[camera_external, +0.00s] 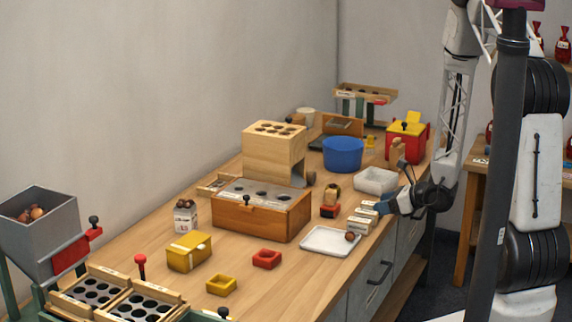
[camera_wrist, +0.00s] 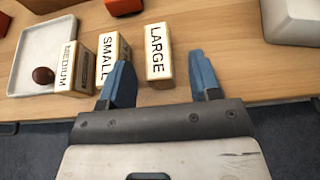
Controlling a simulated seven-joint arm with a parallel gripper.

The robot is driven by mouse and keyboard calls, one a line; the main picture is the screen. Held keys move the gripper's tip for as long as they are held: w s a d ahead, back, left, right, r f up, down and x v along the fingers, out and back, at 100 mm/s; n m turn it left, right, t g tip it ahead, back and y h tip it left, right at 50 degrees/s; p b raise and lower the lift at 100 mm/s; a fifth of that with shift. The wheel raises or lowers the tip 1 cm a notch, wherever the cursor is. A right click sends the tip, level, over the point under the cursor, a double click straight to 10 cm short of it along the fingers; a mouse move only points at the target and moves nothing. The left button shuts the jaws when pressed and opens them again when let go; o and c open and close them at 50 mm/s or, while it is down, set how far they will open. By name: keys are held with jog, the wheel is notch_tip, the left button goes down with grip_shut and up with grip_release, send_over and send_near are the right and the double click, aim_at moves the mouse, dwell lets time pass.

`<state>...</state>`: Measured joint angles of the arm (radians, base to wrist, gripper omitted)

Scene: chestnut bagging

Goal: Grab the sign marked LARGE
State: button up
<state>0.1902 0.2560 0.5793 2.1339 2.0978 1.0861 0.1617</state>
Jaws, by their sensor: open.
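The sign marked LARGE (camera_wrist: 158,52) stands on the table in the wrist view, a pale wooden block with black letters. My gripper (camera_wrist: 163,78) is open, and the LARGE sign is just ahead of the gap between its blue fingers. The SMALL sign (camera_wrist: 108,58) is to its left, close by the left finger. The MEDIUM sign (camera_wrist: 70,72) is further left, beside the white tray. In the external view my gripper (camera_external: 382,207) is at the table's right edge, by the row of signs (camera_external: 361,218); their lettering is too small to read there.
The white tray (camera_external: 328,239) lies beside the signs, with a chestnut (camera_wrist: 43,75) near its edge. A white bin (camera_external: 376,181) stands behind the signs. A red block (camera_external: 329,211) is to their left. The table's front edge (camera_wrist: 270,101) runs close under my gripper.

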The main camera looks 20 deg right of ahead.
jog(key=shift+x, duration=1.95)
jog(key=shift+s, duration=0.1)
jog(key=shift+c, duration=0.4)
jog(key=c, duration=0.9)
jog(key=shift+r, duration=4.95)
